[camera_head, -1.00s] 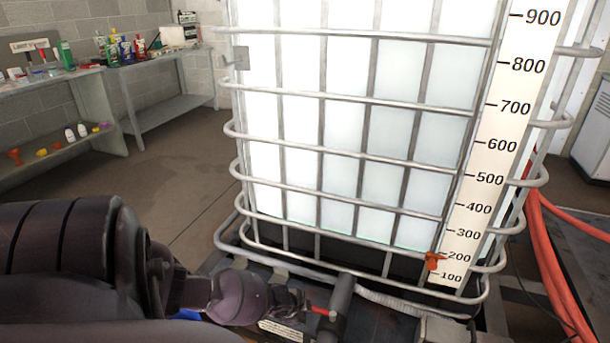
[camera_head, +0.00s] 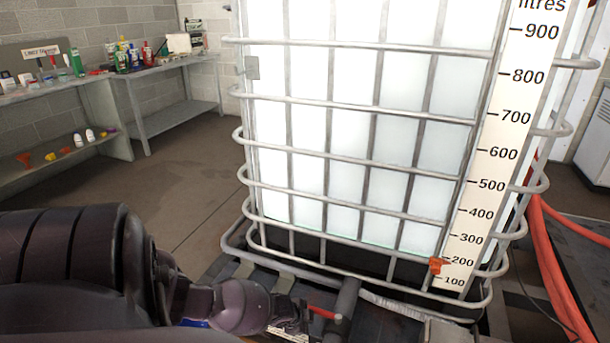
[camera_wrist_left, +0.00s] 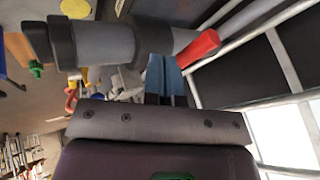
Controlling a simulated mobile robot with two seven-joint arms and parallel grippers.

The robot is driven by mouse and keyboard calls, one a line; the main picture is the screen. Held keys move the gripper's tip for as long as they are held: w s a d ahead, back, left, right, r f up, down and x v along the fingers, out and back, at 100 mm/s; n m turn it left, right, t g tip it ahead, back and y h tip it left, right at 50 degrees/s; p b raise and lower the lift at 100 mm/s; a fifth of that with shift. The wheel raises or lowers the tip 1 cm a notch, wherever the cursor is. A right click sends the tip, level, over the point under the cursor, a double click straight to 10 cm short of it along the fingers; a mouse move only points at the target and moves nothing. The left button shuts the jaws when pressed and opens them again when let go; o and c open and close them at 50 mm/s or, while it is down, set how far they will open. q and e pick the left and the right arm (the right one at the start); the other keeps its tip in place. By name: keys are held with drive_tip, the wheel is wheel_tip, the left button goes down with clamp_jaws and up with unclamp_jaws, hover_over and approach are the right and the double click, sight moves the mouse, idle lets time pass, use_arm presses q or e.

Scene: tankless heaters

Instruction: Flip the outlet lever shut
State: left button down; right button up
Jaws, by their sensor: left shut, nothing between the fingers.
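The outlet lever is a red handle (camera_head: 321,312) beside a grey pipe (camera_head: 347,298) at the foot of the tank. In the left wrist view the red lever (camera_wrist_left: 198,48) sticks out from a grey valve body with dark collars (camera_wrist_left: 110,42). My left gripper (camera_head: 302,312) is shut and empty, just left of the lever in the head view. Its blue fingers (camera_wrist_left: 166,80) lie right by the lever in the wrist view; I cannot tell if they touch it. My left wrist hides part of the area below. My right gripper is not in view.
A caged white tank (camera_head: 350,150) with a litre scale (camera_head: 490,190) fills the middle. Red hoses (camera_head: 550,260) run at the right. Shelves with bottles (camera_head: 130,55) stand at the back left, with open floor (camera_head: 180,170) before them.

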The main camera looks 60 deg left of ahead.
use_arm(q)
drive_tip(key=a+p+v, duration=0.1)
drive_tip(key=p+v, duration=0.3)
drive_tip(key=v, duration=0.6)
drive_tip(key=shift+s+d, duration=0.15)
drive_tip(key=shift+s, duration=0.15)
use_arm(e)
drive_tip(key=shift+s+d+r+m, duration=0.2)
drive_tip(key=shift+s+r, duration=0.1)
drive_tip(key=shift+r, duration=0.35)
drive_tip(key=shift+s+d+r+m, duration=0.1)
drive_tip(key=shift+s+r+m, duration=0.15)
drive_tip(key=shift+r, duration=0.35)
use_arm(q)
drive_tip(key=shift+r, duration=0.1)
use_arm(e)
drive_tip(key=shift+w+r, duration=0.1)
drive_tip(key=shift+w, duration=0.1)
